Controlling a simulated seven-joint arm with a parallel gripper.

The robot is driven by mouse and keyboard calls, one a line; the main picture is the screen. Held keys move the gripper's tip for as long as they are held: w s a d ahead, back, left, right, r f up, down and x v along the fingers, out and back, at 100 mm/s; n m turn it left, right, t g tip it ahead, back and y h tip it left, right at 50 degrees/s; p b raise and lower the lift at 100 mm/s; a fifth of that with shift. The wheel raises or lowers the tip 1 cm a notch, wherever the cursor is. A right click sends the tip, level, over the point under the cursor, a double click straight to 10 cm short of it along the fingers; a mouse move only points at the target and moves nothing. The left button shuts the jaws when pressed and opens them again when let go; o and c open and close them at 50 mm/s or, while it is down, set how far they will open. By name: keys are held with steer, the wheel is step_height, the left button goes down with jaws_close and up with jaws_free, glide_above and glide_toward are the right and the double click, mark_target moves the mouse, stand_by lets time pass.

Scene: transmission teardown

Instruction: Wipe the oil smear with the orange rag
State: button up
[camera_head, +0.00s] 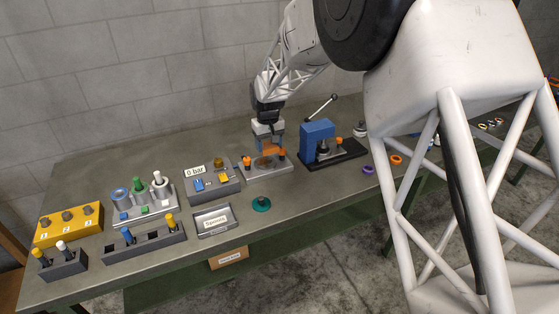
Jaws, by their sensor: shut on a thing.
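My gripper (268,143) points down over the grey fixture plate (285,167) near the middle of the bench. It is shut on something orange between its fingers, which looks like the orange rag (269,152). The rag is low, close to the plate, between two orange knobs. I cannot tell whether it touches the plate. I cannot make out the oil smear; the gripper and rag may hide it.
A blue press (318,139) with a raised lever stands just right of my gripper. A grey box (214,184) labelled "0 bar" is to the left. Bench behind is clear.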

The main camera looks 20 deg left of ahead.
steer(key=w+a+r, duration=0.1)
steer(key=w+a, duration=0.3)
steer(key=shift+a, duration=0.35)
steer(key=shift+f, duration=0.1)
